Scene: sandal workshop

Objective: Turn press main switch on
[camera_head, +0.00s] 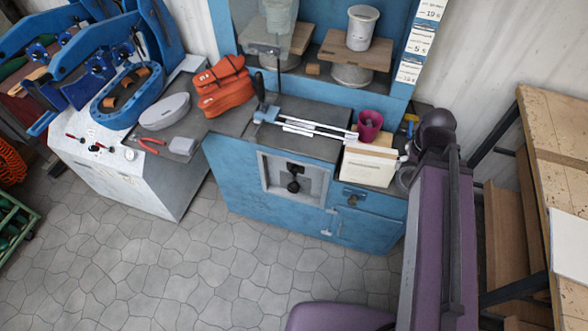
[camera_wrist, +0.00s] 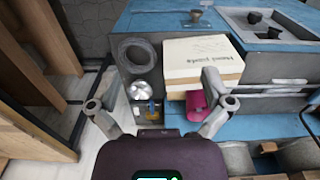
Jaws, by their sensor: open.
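A black rotary knob (camera_head: 293,186) sits in a grey recessed panel (camera_head: 270,170) on the front of the blue cabinet (camera_head: 240,185). The recess with dark knobs shows at the upper right of the wrist view (camera_wrist: 270,32). I cannot tell whether this or a control on the left machine is the press main switch. The blue press (camera_head: 95,70) stands at the left, with small red and black controls (camera_head: 95,147) on its white top. My gripper (camera_wrist: 158,98) is open and empty, over the cabinet's right end, apart from the recess. Its fingers are not clear in the head view.
A cream box (camera_head: 368,165) and a magenta cup (camera_head: 370,125) stand on the cabinet's right end, close to my gripper. A wooden bench (camera_head: 560,130) is at right. The stone floor in front is clear.

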